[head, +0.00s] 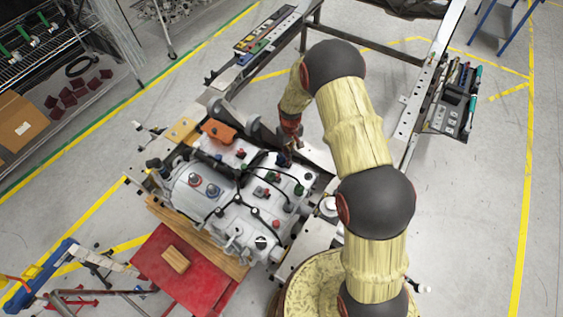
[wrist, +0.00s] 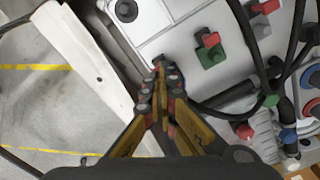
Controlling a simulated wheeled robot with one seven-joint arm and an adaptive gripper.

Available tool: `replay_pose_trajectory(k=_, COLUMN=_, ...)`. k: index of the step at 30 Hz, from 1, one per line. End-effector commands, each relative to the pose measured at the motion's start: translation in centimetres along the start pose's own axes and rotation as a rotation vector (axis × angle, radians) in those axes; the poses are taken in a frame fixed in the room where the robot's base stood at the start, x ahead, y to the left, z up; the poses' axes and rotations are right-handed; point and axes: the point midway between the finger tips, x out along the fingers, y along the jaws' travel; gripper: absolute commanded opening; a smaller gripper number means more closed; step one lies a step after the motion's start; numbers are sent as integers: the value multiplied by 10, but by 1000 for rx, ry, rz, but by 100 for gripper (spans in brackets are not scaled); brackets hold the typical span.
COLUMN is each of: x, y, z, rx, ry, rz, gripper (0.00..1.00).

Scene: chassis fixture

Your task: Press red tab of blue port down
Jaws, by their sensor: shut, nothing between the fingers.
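My gripper (wrist: 160,78) is shut and empty, its fingertips together over the edge of the white housing; in the head view (head: 288,156) it is at the housing's far right corner. A small dark fitting shows just beyond the fingertips in the wrist view. A green port (wrist: 211,56) with a red tab (wrist: 208,40) is right of the fingertips, apart from them. A grey port (wrist: 262,27) with a red tab (wrist: 266,7) is farther right. I cannot make out a blue port with a red tab; the gripper hides part of the housing.
A pale frame rail (wrist: 80,50) runs left of the gripper, with floor beyond. A red table (head: 195,285) stands at the front.

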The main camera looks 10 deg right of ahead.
Motion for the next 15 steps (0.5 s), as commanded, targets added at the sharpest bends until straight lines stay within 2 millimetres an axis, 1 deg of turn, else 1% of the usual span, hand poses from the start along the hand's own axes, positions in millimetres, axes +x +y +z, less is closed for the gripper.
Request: replay_pose_trajectory(k=15, x=4, y=0, z=0, rx=0, ry=0, rz=0, gripper=0)
